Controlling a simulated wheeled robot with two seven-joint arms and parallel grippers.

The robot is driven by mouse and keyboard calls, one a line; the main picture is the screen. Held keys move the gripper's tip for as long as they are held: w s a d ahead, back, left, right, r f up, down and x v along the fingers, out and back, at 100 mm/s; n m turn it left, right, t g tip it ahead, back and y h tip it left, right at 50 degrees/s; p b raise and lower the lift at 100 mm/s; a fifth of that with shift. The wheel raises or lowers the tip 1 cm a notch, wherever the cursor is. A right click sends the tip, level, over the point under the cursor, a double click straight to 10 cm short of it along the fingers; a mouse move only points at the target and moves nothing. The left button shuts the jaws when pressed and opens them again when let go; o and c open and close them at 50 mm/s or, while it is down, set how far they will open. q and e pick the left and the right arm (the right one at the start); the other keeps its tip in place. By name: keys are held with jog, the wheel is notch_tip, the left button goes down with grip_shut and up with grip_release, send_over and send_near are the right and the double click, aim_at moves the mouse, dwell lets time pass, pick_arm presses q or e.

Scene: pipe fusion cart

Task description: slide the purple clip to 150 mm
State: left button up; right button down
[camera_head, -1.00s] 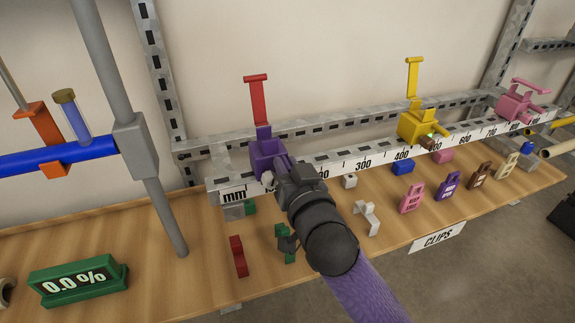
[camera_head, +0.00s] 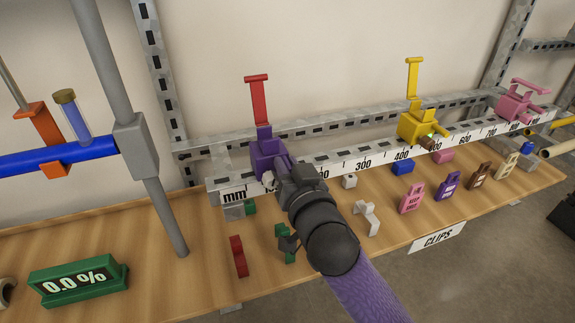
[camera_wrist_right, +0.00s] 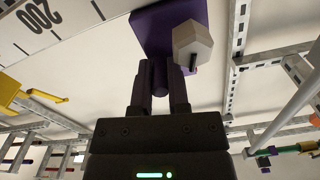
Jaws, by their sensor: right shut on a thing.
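The purple clip (camera_head: 266,158) sits on the white millimetre ruler (camera_head: 338,165) near its left end, below an upright red flag (camera_head: 257,100). My right gripper (camera_head: 290,172) is shut on a part at the clip's front, and it hides the scale marks just right of the clip. In the right wrist view the purple clip (camera_wrist_right: 165,30) is at the top with a pale hexagonal knob (camera_wrist_right: 192,42) beside it. The two fingers (camera_wrist_right: 160,88) close on a dark purple stub there. The ruler (camera_wrist_right: 40,28) shows 200 upside down. My left gripper is not in view.
A yellow clip (camera_head: 420,126) and a pink clip (camera_head: 517,106) stand further right on the rail. Below lies a wooden shelf (camera_head: 170,282) with loose small parts, several tags and a CLIPS label (camera_head: 437,238). A grey post (camera_head: 160,205) stands left of the ruler.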

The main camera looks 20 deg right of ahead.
jog(key=d+p, duration=0.2)
jog(key=d, duration=0.5)
jog(key=shift+w+p, duration=0.1)
jog(key=shift+p, duration=0.2)
jog(key=c, duration=0.6)
grip_release()
